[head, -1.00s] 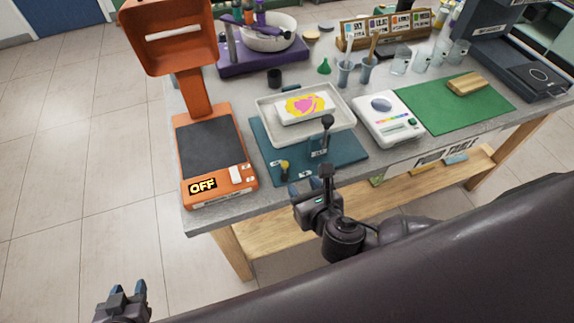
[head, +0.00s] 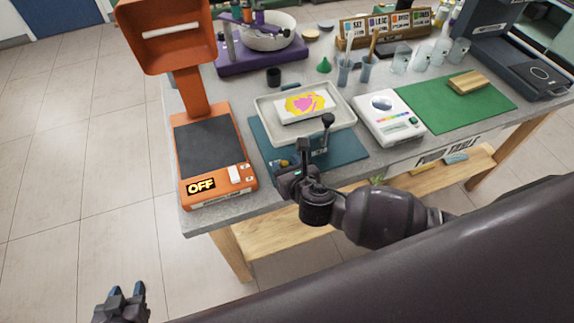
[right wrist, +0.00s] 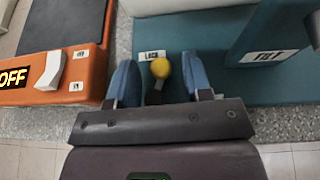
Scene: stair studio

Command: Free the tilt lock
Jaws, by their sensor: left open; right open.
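The yellow-knobbed lock lever (right wrist: 160,69) stands beside a white LOCK label (right wrist: 151,56) on the teal base (right wrist: 210,27). My right gripper (right wrist: 160,82) is open, with one blue finger on each side of the knob. I cannot tell whether either finger touches it. In the head view my right gripper (head: 287,165) is at the base's front left corner and mostly hides the lever. The black-knobbed tilt lever (head: 327,121) stands upright to its right. A white tray (head: 265,107) on the base holds a painted block (head: 303,106). My left gripper (head: 126,292) is open and empty, low over the floor.
An orange device (head: 215,160) reading OFF stands close left of my right gripper. A white meter (head: 388,117) and a green mat (head: 445,112) lie to the right. A purple stand (head: 262,60) and bowl are behind. The grey table's (head: 330,178) front edge is near.

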